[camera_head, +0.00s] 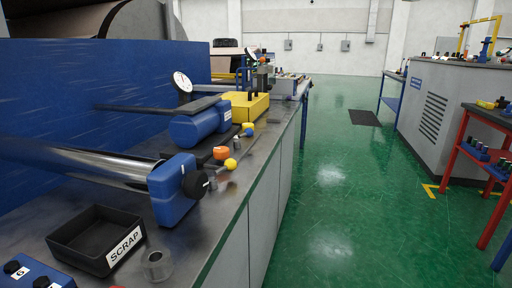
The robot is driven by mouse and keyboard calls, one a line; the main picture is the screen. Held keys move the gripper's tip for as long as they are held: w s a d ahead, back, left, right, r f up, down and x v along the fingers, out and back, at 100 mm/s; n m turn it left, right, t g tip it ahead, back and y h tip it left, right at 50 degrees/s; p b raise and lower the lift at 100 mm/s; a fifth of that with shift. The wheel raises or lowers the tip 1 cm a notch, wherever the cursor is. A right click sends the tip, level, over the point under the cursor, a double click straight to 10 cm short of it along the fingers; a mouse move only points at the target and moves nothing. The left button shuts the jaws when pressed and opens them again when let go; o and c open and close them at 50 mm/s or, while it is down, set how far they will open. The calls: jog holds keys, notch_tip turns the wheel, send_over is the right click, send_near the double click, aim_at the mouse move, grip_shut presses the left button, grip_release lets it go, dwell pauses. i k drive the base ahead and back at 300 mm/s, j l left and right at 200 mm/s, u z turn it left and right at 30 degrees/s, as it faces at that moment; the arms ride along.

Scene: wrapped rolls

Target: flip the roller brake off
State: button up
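A shiny steel roller (108,166) runs from the left edge to a blue end block (172,192) on the bench. A black round knob (195,184) sits on the block's right face. Just behind it, a small lever with a yellow ball (231,164) stands next to an orange knob (221,153). I cannot tell which of these is the roller brake, or how it is set. My gripper is not in view.
A black SCRAP tray (98,238), a small clear ring (157,264) and a blue knob box (32,276) are near the front. A blue cylinder (195,125), dial gauge (182,82) and yellow block (245,106) stand behind. Green floor (335,175) is open at right.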

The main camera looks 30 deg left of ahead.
aim_at(230, 164)
jog(key=i, duration=1.7)
jog(key=i+u, duration=0.15)
jog(key=u, duration=0.3)
jog(key=i+l+u, duration=0.1)
jog(key=u, duration=0.35)
jog(key=i+l+u, duration=0.1)
jog(key=u, duration=0.35)
jog(key=i+u, duration=0.1)
jog(key=u, duration=1.4)
jog(key=k+l, duration=0.15)
jog(key=l, duration=0.15)
jog(key=k+l, duration=0.35)
jog(key=l, duration=0.25)
